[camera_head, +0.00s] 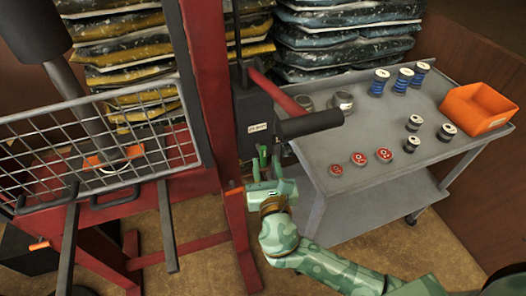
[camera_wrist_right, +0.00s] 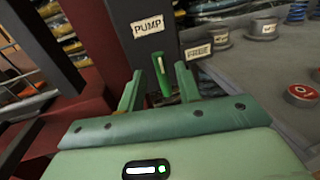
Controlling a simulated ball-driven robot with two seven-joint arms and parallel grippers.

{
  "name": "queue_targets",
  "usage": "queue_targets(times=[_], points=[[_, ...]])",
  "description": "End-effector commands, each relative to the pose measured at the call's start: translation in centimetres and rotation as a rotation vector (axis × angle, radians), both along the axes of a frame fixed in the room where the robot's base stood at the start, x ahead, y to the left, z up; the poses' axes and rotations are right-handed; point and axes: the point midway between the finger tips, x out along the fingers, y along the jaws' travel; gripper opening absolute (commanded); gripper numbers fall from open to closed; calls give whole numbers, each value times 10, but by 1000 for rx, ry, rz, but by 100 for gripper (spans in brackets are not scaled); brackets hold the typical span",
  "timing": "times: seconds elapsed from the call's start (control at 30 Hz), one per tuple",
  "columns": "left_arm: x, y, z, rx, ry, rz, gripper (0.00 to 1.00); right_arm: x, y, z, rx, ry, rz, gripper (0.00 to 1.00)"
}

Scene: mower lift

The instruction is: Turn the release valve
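The release valve's green lever (camera_head: 263,154) stands low on the dark pump box (camera_head: 254,124). In the right wrist view, the upright green lever (camera_wrist_right: 160,76) has a pale stripe and stands between the fingers of my right gripper (camera_wrist_right: 158,84). Gaps show on both sides of it, so the gripper is open around or just short of it; the exact depth is unclear. In the head view my right gripper (camera_head: 265,170) is just below the lever. The lever's base is hidden. My left gripper is not in view.
A black-gripped pump handle (camera_head: 310,124) juts out above right. A grey cart (camera_head: 330,210) with cans, springs and an orange bin (camera_head: 478,107) stands right. The red lift frame (camera_head: 210,80) and wire basket (camera_head: 100,140) are left. "PUMP" (camera_wrist_right: 148,29) and "FREE" (camera_wrist_right: 198,51) labels show.

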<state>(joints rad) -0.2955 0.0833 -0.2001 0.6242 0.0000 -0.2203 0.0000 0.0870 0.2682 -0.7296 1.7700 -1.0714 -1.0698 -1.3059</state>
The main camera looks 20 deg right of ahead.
Motion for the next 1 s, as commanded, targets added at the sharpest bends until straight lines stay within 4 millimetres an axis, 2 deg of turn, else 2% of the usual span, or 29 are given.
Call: queue_targets(times=[0.1,0.23,0.4,0.63,0.67,0.77,1.0], points=[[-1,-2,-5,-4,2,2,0,25,-4,-1,0,-1,0,34],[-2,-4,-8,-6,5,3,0,42,-6,-1,-1,0,1,34],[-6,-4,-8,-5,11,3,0,51,-8,-1,1,2,1,34],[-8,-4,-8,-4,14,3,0,51,-8,-1,1,2,1,34],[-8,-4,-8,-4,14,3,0,51,-8,-1,1,2,1,29],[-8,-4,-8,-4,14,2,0,51,-8,-1,1,2,1,1],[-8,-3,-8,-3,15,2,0,51,-8,0,7,2,1,0]])
